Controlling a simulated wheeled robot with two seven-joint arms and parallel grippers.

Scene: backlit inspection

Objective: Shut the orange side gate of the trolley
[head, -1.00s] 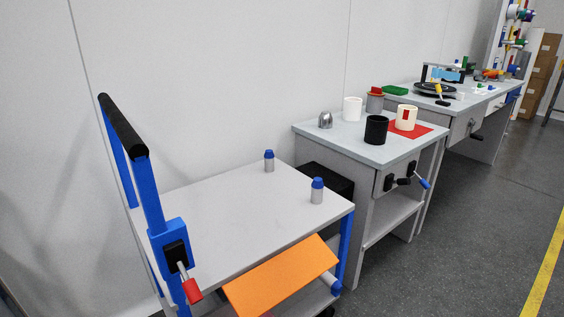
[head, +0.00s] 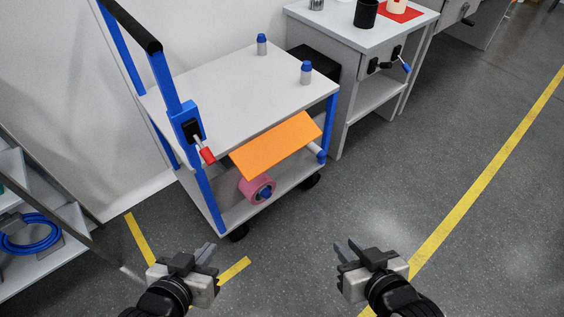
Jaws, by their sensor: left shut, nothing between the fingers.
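The trolley has a light grey top, blue posts and a black push bar (head: 130,25). Its orange side gate (head: 278,145) is on the near side, tilted outward at a slant below the top shelf's edge, not flush with the side. A red-tipped lever (head: 206,155) sits on the left blue post. My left gripper (head: 206,250) is shut and empty, low in front of the trolley, apart from the gate. My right gripper (head: 347,246) is empty, lower right of the gate and apart from it; its finger gap is unclear.
A pink roll (head: 257,188) lies on the trolley's lower shelf. Two blue-capped bottles, one nearer (head: 306,73), stand on top. A grey cabinet (head: 350,38) is to the right. A rack with blue hose (head: 30,238) is at left. Floor before the trolley is clear.

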